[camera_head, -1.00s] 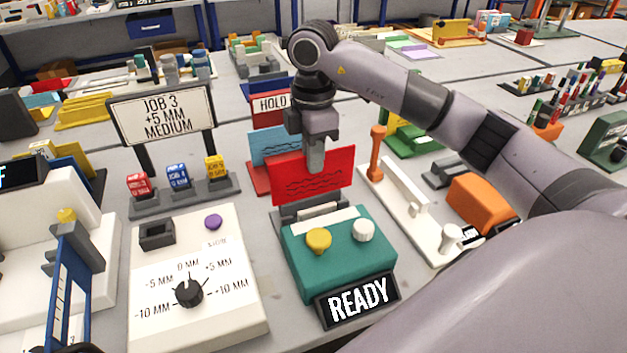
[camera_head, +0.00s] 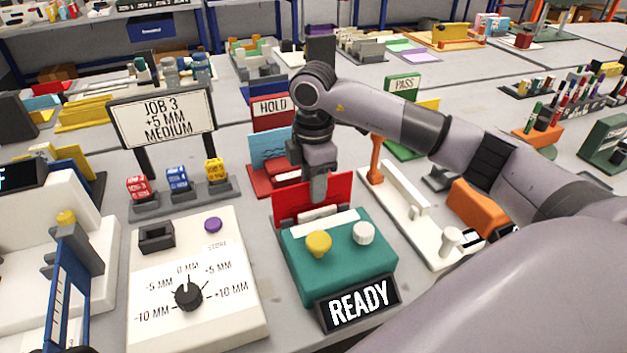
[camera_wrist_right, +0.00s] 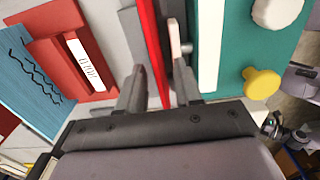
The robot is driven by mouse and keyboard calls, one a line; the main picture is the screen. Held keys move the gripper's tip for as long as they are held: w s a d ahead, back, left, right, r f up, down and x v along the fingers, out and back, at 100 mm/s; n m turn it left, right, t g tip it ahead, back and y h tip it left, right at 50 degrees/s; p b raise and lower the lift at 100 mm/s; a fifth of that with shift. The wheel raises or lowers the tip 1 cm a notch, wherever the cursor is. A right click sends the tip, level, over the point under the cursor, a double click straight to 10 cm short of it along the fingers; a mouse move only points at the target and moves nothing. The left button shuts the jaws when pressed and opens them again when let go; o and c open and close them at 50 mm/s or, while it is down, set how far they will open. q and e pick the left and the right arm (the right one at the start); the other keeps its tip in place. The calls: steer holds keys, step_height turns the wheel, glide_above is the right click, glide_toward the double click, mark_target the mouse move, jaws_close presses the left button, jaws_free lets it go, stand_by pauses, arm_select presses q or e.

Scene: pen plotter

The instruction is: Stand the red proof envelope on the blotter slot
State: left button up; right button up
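The red proof envelope (camera_head: 340,187) stands upright just behind the teal READY unit (camera_head: 340,262); its lower edge is hidden there in the head view. In the right wrist view the red envelope (camera_wrist_right: 154,45) shows edge-on between grey walls of the blotter slot (camera_wrist_right: 131,35). My right gripper (camera_head: 318,195) is at the envelope's top, one finger on each side. In the right wrist view the fingers of my right gripper (camera_wrist_right: 157,85) are apart, with a gap to the envelope.
A red HOLD rack (camera_head: 272,112) with a light-blue envelope (camera_head: 268,148) stands behind. To the right is a white base with an orange post (camera_head: 376,160). A white dial panel (camera_head: 195,285) lies left, below a row of coloured blocks (camera_head: 178,178).

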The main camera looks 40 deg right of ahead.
steer(key=shift+r, duration=0.1)
step_height(320, 180, up, 12)
steer(key=p, duration=0.1)
stand_by(0.6)
stand_by(0.4)
